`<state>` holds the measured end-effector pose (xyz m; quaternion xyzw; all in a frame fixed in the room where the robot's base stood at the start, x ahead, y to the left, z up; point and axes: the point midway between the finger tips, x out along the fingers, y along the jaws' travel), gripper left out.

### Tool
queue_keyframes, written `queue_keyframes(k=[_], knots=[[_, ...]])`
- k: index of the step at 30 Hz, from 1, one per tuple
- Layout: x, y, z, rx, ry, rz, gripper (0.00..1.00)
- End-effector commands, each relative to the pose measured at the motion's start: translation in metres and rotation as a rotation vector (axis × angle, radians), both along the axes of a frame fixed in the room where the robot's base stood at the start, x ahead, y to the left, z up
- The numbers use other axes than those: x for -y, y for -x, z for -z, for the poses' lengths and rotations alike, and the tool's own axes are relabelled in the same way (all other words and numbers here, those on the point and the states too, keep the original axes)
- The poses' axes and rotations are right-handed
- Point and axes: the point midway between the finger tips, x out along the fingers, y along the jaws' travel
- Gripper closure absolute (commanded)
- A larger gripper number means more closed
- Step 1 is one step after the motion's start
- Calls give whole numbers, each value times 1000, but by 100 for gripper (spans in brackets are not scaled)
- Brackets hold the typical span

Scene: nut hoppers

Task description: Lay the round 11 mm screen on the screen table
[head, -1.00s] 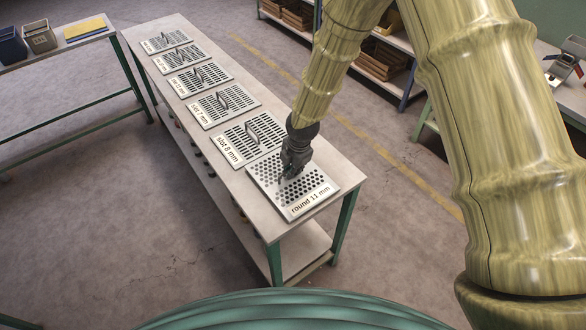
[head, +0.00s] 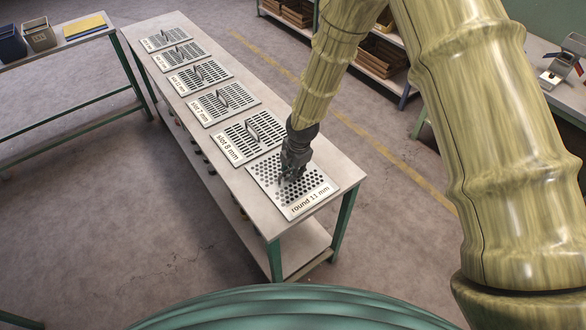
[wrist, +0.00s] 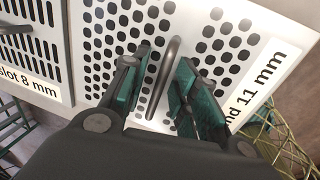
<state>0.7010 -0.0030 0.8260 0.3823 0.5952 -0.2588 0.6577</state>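The round 11 mm screen (head: 313,196) is a pale plate with round holes and a printed label, lying flat at the near end of a long table (head: 331,163). Its label and holes also show in the wrist view (wrist: 213,45). My gripper (head: 291,178) is down over its middle. In the wrist view my gripper (wrist: 160,92) has its green-padded fingers on either side of the screen's grey loop handle (wrist: 163,78), with gaps visible, so it is open around the handle. Which table is the screen table, I cannot tell.
The slot 8 mm screen (head: 232,154) lies close beside it, with several more slotted, handled screens in a row behind. Another table (head: 75,48) with bins stands at the far left. Shelves with brown crates (head: 378,60) stand at the back. A bench (head: 570,95) is at the right.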

Motion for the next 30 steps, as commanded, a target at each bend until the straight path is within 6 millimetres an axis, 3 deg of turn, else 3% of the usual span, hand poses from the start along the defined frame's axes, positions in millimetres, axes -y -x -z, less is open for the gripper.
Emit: queue_keyframes(k=[8, 30], knots=[[3, 3, -22, 2, 0, 0, 71], [13, 17, -111, 2, -1, 1, 71]])
